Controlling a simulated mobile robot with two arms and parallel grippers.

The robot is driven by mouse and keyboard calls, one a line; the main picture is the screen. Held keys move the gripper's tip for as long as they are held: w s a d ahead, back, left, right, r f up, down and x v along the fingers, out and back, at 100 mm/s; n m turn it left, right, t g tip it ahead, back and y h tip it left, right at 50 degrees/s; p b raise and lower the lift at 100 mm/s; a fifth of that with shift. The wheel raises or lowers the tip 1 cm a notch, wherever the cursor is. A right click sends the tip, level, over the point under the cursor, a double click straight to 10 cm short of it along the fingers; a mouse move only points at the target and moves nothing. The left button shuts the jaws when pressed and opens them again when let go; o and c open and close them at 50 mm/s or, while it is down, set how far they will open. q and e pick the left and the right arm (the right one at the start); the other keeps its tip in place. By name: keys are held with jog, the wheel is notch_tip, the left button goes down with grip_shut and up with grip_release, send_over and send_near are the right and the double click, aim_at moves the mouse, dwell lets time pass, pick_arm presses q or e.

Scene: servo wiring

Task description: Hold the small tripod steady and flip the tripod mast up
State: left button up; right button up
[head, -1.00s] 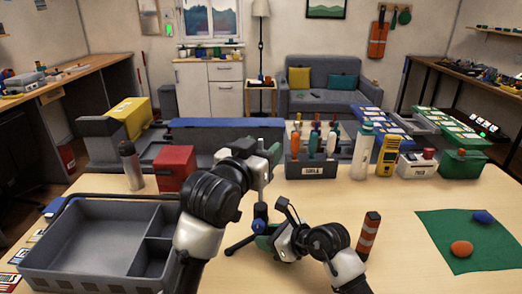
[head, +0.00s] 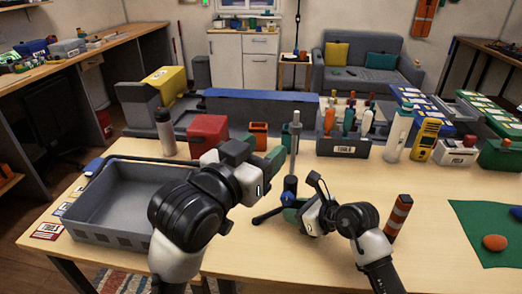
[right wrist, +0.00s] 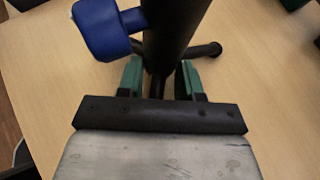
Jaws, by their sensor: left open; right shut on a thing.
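The small tripod (head: 267,215) stands on the table with dark legs and a blue knob (head: 290,183). Its grey mast (head: 295,150) points straight up above the knob in the head view. My right gripper (head: 302,214) is shut on the tripod low down. In the right wrist view its green fingertips (right wrist: 160,80) sit on either side of the dark post (right wrist: 172,35), below the blue knob (right wrist: 100,30). My left gripper (head: 274,160) is open, just left of the mast, and appears apart from it. Its fingers are partly hidden by its own body.
A red box (head: 207,133), an orange holder (head: 259,134) and a tool caddy (head: 343,148) stand behind the tripod. An orange-striped post (head: 398,218) stands right of my right gripper.

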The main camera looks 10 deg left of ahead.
jog(key=shift+s+f, duration=0.1)
jog(key=shift+f, duration=0.2)
jog(key=o, duration=0.7)
jog(key=shift+c, duration=0.2)
jog(key=shift+o, duration=0.7)
jog(key=shift+r, duration=0.15)
